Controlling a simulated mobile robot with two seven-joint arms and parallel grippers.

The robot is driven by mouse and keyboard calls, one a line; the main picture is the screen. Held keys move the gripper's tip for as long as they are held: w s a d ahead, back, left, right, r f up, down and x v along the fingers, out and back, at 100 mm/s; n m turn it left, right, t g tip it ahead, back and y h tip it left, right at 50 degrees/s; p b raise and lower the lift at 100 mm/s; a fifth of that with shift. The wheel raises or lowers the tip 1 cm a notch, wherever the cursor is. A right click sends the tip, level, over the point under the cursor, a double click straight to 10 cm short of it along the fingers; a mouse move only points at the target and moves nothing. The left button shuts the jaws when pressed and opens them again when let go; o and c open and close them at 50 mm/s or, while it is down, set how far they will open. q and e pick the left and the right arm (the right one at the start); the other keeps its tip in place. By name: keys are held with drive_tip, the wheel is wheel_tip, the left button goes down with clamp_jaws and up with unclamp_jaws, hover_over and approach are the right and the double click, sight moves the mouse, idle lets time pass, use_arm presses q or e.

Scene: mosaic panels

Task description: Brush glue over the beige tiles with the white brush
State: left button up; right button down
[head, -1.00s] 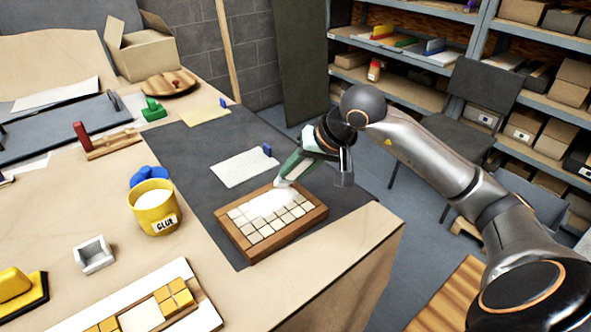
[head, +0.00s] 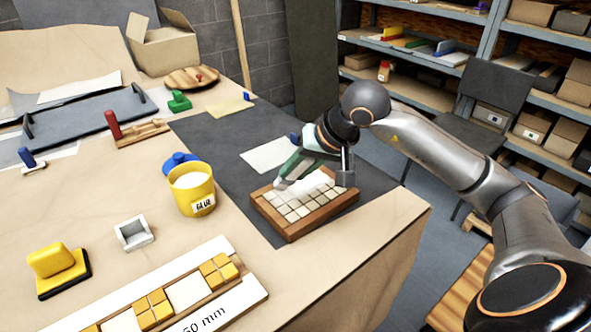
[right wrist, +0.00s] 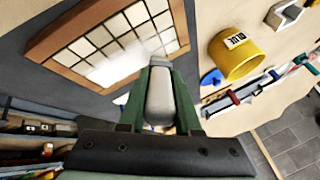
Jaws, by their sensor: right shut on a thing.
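The beige tiles (head: 298,210) sit in rows inside a wooden frame (head: 292,232) on a dark mat. White glue (head: 312,184) covers part of them toward the back; it also shows as a pale smear in the right wrist view (right wrist: 122,68). My right gripper (head: 292,170) is over the panel's back left side. Its green fingers are shut on the white brush (right wrist: 160,98), whose tip points toward the tiles. I cannot tell whether the tip touches them. A yellow glue pot (head: 198,203) with white contents stands left of the panel. My left gripper is not in view.
A blue object (head: 180,160) lies behind the pot. A small white square tray (head: 134,233), a yellow-handled block (head: 57,265) and a ruled strip with yellow tiles (head: 187,292) lie to the left and front. A white sheet (head: 265,155) lies behind the panel.

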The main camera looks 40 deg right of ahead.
drive_tip(key=shift+a, duration=0.35)
wheel_tip(320, 180, up, 3)
drive_tip(key=shift+f+p, duration=0.1)
drive_tip(key=shift+p, duration=0.6)
drive_tip(key=shift+d+r, duration=0.1)
drive_tip(key=shift+r, duration=0.2)
drive_tip(key=shift+r+p, duration=0.65)
drive_tip(key=shift+r, duration=0.15)
wheel_tip(320, 180, up, 2)
drive_tip(key=shift+r+p, duration=0.15)
drive_tip(key=shift+p, duration=0.55)
drive_tip(key=shift+r, duration=0.4)
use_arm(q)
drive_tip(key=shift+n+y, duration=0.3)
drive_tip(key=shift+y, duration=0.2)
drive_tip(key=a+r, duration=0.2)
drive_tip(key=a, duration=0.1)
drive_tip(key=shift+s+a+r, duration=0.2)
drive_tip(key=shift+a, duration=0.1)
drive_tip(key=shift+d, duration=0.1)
use_arm(e)
drive_tip(key=shift+s, duration=0.1)
